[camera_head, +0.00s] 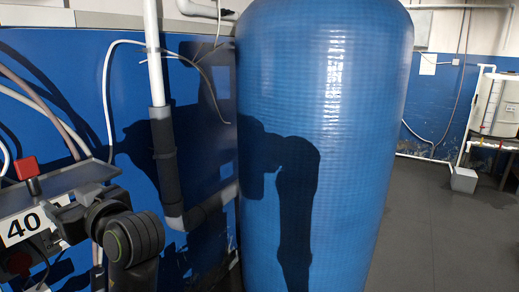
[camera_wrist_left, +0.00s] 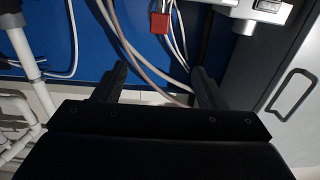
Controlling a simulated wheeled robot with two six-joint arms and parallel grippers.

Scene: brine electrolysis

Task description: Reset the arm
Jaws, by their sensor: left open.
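Beyond the fingers are pale hoses and a blue wall. My right gripper is in neither view.
A large blue tank (camera_head: 345,130) fills the middle of the head view. A pipe (camera_head: 163,150) stands left of it. A small red block (camera_head: 27,167) sits above the panel; a red block (camera_wrist_left: 160,23) hangs among hoses in the wrist view. Grey floor (camera_head: 425,220) is clear at right.

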